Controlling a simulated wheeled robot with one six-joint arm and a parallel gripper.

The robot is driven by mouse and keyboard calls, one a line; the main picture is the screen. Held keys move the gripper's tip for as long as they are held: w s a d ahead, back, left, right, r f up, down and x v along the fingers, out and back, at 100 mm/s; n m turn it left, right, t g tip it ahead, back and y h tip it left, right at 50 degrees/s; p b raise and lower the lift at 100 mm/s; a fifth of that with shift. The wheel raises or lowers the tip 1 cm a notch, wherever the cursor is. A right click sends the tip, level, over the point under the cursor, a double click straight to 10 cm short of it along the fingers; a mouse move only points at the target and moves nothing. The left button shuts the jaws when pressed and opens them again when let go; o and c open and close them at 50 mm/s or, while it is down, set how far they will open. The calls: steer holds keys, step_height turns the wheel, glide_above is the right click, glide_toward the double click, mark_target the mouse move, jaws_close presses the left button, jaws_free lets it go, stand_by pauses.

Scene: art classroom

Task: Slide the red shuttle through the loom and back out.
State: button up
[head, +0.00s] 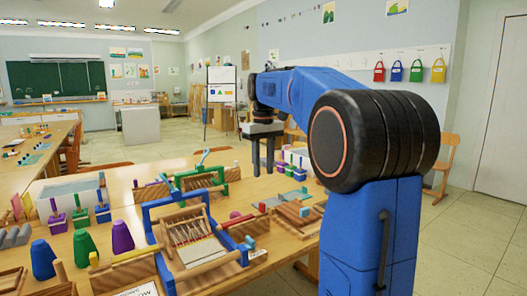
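A loom with a blue frame (160,208) and pale threads stands on the wooden table in front of me. A smaller loom with a green frame (178,183) stands behind it. A small red piece (262,207) lies among wooden parts to the right of the blue loom; I cannot tell whether it is the shuttle. My gripper (263,172) hangs fingers down above the table, behind and to the right of the blue loom. Its two fingers are apart, with nothing visible between them.
Blue, green and purple cones (84,248) stand at the left front. Purple, green and blue pieces (80,217) stand behind them. The table is crowded, with little free room.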

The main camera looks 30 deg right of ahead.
steer(key=shift+r, duration=2.8)
steer(key=s+a+f+t, duration=0.1)
steer(key=s+a+f, duration=0.4)
steer(key=s+f, duration=0.4)
steer(key=s+a+f+t, duration=0.2)
steer(key=s+a+f, duration=0.4)
steer(key=s+f, duration=0.3)
steer(key=s+a+f+t, duration=0.1)
steer(key=s+a+f, duration=0.4)
steer(key=s+f, duration=0.4)
steer(key=s, duration=0.3)
steer(key=shift+a+f+t, duration=0.25)
steer(key=shift+a+t, duration=0.05)
steer(key=shift+t, duration=0.1)
